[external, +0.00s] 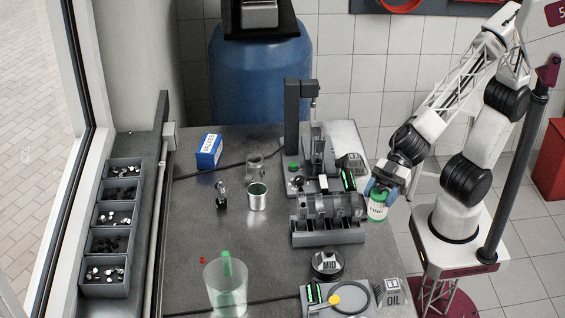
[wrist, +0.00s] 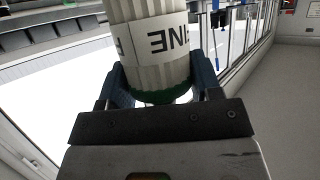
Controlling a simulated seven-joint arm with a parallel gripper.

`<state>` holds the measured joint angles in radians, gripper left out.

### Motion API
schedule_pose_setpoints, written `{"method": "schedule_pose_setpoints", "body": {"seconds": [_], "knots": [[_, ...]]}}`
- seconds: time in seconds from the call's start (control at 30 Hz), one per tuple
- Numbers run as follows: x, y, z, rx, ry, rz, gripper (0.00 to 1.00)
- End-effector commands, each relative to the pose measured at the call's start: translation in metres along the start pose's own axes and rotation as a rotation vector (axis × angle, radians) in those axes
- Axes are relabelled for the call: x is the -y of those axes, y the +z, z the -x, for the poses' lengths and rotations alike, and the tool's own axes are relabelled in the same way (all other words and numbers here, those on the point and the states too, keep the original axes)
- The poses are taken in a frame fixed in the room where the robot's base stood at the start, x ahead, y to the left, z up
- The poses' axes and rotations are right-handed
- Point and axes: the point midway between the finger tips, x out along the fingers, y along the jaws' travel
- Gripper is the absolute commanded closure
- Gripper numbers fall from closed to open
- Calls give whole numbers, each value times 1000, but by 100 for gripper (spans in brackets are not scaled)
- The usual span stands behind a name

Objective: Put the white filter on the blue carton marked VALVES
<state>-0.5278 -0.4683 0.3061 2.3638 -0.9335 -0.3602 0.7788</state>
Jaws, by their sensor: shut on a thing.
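The white filter (external: 377,211), with a green end and a printed label, is held in my gripper (external: 383,188) at the right edge of the bench. In the wrist view the ribbed filter (wrist: 150,70) sits between the two blue fingers of my gripper (wrist: 160,85), its label reading upside down. The blue carton marked VALVES (external: 209,151) stands at the back left of the bench, well apart from the gripper. Its top shows and nothing stands on it.
A grey engine block (external: 328,220) and a test stand (external: 293,125) lie between the filter and the carton. A metal cup (external: 257,197), a glass jar (external: 255,165) and a small dark tool (external: 222,197) stand nearer the carton. A clear jug (external: 227,290) is at the front.

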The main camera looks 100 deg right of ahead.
Motion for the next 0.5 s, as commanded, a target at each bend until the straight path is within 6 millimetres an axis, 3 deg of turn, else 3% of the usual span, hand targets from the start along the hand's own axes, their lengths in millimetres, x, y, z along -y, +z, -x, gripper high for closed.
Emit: {"method": "schedule_pose_setpoints", "body": {"seconds": [0.1,0.5], "knots": [[0,-14,6,-2,0,2,69],[-5,-40,13,1,10,-4,69]]}}
